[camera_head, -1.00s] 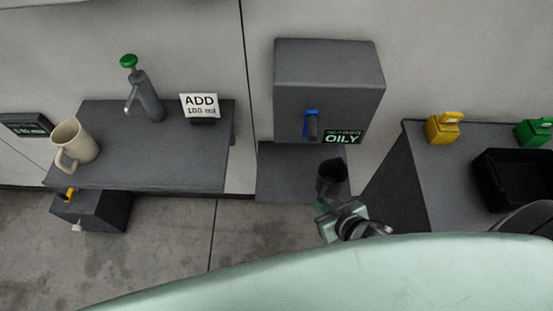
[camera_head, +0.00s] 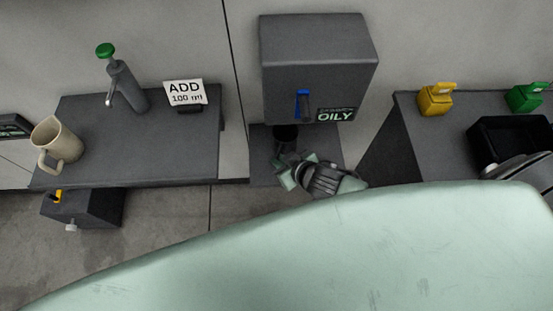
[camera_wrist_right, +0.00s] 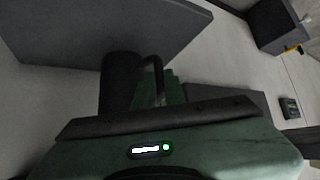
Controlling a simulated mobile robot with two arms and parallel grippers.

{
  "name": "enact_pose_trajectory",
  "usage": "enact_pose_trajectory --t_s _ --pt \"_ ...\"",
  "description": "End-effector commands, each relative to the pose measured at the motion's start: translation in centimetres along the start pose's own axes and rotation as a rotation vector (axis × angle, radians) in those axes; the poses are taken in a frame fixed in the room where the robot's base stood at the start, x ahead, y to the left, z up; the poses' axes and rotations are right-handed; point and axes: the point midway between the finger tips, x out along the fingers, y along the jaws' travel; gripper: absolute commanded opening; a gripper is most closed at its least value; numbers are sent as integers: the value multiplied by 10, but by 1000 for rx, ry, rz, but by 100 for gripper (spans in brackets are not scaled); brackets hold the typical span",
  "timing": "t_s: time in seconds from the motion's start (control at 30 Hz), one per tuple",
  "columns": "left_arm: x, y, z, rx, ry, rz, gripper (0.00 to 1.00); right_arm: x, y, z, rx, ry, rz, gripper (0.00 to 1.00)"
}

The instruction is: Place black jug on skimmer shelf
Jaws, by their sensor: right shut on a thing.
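The black jug (camera_head: 286,133) is under the front of the grey skimmer box (camera_head: 318,65), near the blue lever (camera_head: 303,104). It is over the skimmer shelf (camera_head: 262,173); whether it touches the shelf cannot be told. The box hides part of it. My right gripper (camera_head: 288,165) is shut on the jug, its arm reaching in from the lower right. In the right wrist view the dark jug body (camera_wrist_right: 120,82) and its handle (camera_wrist_right: 156,78) show at the green gripper (camera_wrist_right: 170,92). My left gripper is out of view.
A left table (camera_head: 150,150) holds a beige jug (camera_head: 58,143), a green-topped pump (camera_head: 122,80) and an "ADD 100 ml" sign (camera_head: 184,93). A right table (camera_head: 420,150) holds yellow (camera_head: 436,100) and green (camera_head: 524,97) containers and a black tray (camera_head: 500,122). An "OILY" label (camera_head: 336,115) is on the skimmer.

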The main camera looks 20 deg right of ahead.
Motion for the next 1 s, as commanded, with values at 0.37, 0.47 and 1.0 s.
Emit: enact_pose_trajectory --t_s 0.37,0.47,1.0 --pt "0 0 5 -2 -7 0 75 32 0 5 -1 -3 0 0" --pt "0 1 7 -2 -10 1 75 38 -1 10 -1 0 0 0" --pt "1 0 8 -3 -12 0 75 39 -1 13 -1 -1 0 33"
